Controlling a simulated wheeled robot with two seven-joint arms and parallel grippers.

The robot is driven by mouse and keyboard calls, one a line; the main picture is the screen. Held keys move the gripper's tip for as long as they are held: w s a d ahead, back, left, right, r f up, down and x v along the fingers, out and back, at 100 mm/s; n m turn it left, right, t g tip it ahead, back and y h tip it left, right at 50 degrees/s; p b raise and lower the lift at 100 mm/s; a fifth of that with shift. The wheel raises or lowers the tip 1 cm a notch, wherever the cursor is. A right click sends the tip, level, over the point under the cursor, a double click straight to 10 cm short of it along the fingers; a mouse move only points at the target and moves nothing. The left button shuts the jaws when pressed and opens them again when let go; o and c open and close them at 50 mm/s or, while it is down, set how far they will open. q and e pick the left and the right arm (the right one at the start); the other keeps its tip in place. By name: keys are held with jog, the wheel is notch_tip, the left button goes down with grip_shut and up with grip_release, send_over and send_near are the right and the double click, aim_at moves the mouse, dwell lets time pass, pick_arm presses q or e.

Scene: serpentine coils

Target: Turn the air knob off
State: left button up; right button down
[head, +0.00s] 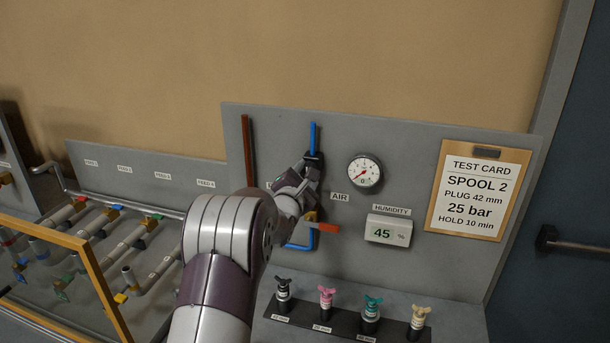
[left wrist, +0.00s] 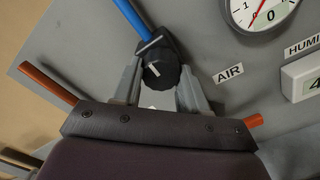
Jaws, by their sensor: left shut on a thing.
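The black air knob (left wrist: 162,70) sits on a blue pipe (left wrist: 128,18) on the grey panel, beside the AIR label (left wrist: 228,73). A white mark line shows on the knob's face. My left gripper (left wrist: 160,88) is shut on the knob, one finger on each side of it. In the head view my left gripper (head: 306,178) reaches the panel left of the AIR label (head: 339,196), and its arm hides part of the pipe. The round gauge (head: 364,173) is right of the knob; its red needle points to the lower left. My right gripper is not in view.
An orange-handled valve (head: 322,227) is just below the gripper. A humidity display (head: 388,230) reading 45 is at right. Several coloured plugs (head: 326,296) stand on a rack below. A clipboard (head: 432,215) hangs at right. A pipe rig with an orange frame (head: 105,285) is at left.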

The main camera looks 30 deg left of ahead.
pick_arm(q)
jog(key=shift+f, duration=0.15)
jog(key=o, duration=1.1)
jog(key=shift+c, duration=0.2)
jog(key=b+v, duration=0.4)
jog(key=v, duration=0.8)
jog(key=shift+s, duration=0.4)
